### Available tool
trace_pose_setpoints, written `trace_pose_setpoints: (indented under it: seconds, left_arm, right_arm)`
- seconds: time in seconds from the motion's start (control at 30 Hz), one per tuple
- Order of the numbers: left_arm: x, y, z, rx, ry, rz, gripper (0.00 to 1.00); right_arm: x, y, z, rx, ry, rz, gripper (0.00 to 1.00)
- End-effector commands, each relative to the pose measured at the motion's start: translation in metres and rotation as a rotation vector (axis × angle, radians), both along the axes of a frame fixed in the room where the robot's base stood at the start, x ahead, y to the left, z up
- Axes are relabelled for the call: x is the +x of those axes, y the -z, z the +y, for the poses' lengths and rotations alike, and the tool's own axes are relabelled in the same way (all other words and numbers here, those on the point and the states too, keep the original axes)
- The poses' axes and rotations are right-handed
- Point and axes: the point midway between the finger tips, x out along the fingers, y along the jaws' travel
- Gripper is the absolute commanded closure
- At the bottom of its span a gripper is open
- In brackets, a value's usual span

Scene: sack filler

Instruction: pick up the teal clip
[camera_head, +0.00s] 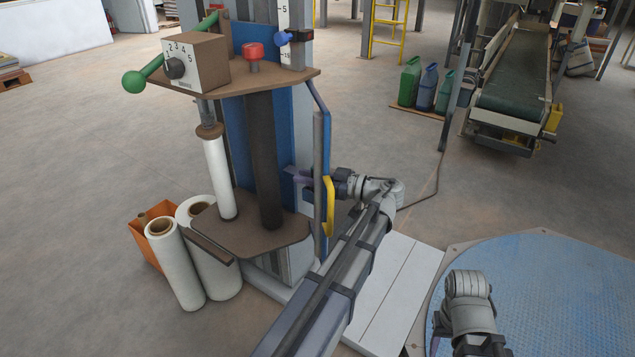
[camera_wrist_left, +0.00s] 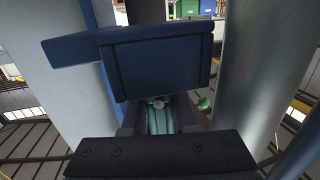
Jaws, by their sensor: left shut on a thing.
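My left gripper (camera_head: 302,177) reaches in beside the blue column of the sack filler, behind the yellow handle. In the left wrist view its two dark jaws (camera_wrist_left: 160,117) are closed on a teal piece (camera_wrist_left: 160,121), which looks like the teal clip. Only a narrow strip of the clip shows between the jaws; the rest is hidden. I cannot make out the clip in the head view. My right arm shows at the lower right, with a purple part of its gripper (camera_head: 436,335) at the bottom edge; its jaws cannot be judged.
The sack filler's brown lower plate (camera_head: 262,238) and yellow handle (camera_head: 329,205) are close to my left arm. White rolls (camera_head: 175,265) stand at the left. A round blue platform (camera_head: 560,290) lies at the right. A green-belted conveyor (camera_head: 515,75) stands farther back.

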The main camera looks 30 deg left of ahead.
Motion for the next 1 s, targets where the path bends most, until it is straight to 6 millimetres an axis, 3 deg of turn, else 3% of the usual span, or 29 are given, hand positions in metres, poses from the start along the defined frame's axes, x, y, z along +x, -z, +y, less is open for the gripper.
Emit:
trace_pose_setpoints:
  seconds: [0.47,1.0]
  left_arm:
    - [0.002,-0.008,-0.003,0.000,0.000,0.000,1.00]
    - [0.002,-0.069,-0.003,0.000,0.000,0.000,1.00]
  right_arm:
    - [0.000,-0.008,0.000,0.000,0.000,0.000,0.50]
    - [0.000,-0.069,0.000,0.000,0.000,0.000,0.50]
